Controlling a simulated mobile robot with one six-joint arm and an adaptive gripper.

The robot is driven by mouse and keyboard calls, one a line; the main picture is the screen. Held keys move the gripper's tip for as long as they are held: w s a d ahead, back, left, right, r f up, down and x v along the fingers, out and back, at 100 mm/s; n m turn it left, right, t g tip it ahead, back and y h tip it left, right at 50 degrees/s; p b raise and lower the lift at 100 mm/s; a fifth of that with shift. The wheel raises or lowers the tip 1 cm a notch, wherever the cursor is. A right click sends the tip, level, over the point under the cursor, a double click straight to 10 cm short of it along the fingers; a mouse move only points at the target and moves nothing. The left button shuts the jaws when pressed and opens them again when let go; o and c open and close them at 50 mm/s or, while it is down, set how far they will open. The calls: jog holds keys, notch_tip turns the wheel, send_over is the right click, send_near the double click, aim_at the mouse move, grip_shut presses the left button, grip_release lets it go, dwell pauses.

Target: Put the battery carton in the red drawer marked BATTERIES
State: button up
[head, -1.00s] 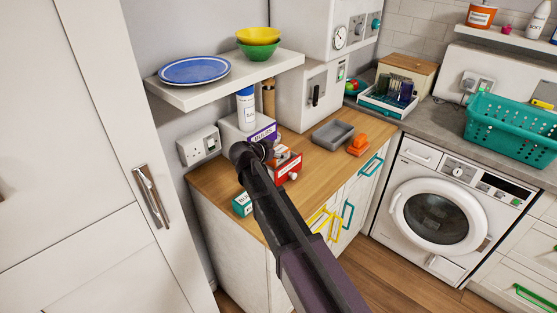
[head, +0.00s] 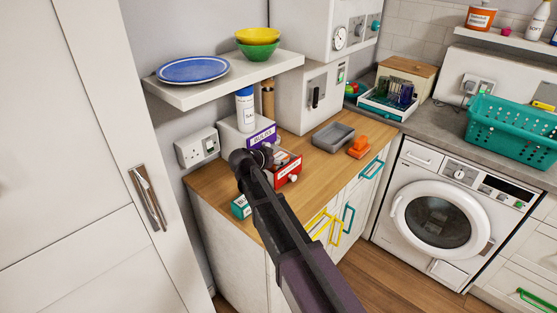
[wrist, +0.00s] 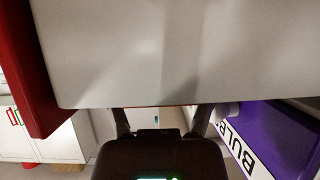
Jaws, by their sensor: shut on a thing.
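The red drawer (head: 287,170), with a white knob, stands pulled out on the wooden counter in the head view. Its label cannot be read. My gripper (wrist: 160,112) is shut on the battery carton, whose pale grey-white face (wrist: 170,50) fills the upper wrist view and hides the fingertips. Red drawer parts (wrist: 30,70) show at the left and just past the carton's lower edge. The carton is at the red drawer; how deep it sits is unclear. In the head view my arm hides the gripper and most of the carton.
A purple drawer marked BULBS (head: 262,137) is close behind, and shows at the right in the wrist view (wrist: 280,135). A teal labelled box (head: 240,206) is partly behind my arm. A grey tray (head: 333,137) and orange object (head: 359,147) lie right. A shelf (head: 225,82) hangs above.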

jog(key=shift+f, duration=0.25)
jog(key=o, duration=1)
jog(key=shift+o, duration=0.2)
jog(key=shift+r, duration=0.15)
jog(key=shift+r+p, duration=0.6)
jog(key=p+v, duration=0.5)
jog(key=v, duration=0.7)
jog(key=shift+p, duration=0.3)
jog(key=shift+s+f, duration=0.1)
jog(key=shift+f, duration=0.1)
